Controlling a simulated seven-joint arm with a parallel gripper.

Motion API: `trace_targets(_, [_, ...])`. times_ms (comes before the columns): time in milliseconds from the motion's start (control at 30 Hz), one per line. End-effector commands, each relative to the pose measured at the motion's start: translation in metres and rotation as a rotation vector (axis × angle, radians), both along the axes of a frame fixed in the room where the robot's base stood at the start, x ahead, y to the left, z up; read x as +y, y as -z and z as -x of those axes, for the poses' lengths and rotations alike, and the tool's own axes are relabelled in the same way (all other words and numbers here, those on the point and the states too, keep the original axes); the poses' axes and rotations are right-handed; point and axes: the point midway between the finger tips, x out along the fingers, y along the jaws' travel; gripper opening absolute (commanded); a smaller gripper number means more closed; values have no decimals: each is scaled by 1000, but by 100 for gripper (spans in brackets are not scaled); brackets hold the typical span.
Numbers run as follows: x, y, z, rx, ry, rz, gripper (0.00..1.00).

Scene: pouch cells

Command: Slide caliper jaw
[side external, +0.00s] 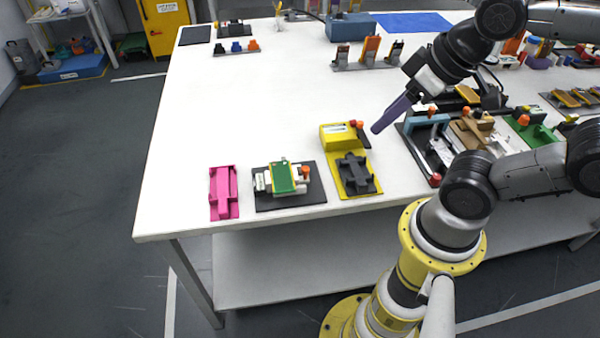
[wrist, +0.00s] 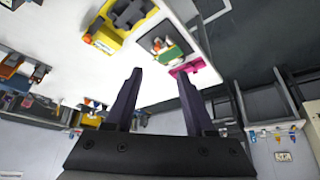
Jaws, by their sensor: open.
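A small fixture on a black plate (side external: 315,191) stands near the table's front edge. It has a pale body with an orange knob (side external: 305,170) and a green flat piece (side external: 283,177) lying on top. It looks like the caliper station, but I cannot tell the jaw clearly. The green piece also shows in the wrist view (wrist: 174,52). My gripper (side external: 377,130) is in the air right of and behind this fixture, apart from it. In the wrist view my gripper (wrist: 160,72) has its two dark purple fingers spread with nothing between them.
A yellow fixture (side external: 340,137) with a dark cradle (side external: 353,170) stands between the black plate and my gripper. A pink tray (side external: 223,192) lies left of the plate. A blue-framed fixture (side external: 425,120) stands to the right. The table's middle left is clear.

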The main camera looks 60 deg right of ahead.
Motion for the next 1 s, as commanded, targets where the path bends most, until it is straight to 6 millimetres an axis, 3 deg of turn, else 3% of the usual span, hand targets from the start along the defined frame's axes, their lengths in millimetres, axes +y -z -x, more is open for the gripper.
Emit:
trace_targets(333, [0, 0, 0, 0, -22, 12, 55])
trace_targets(533, [0, -13, -9, -16, -181, 99, 55])
trace_targets(767, [-1, -22, -52, 67, -417, 206, 55])
trace_targets(1000, [-2, -3, -111, 208, -636, 259, 55])
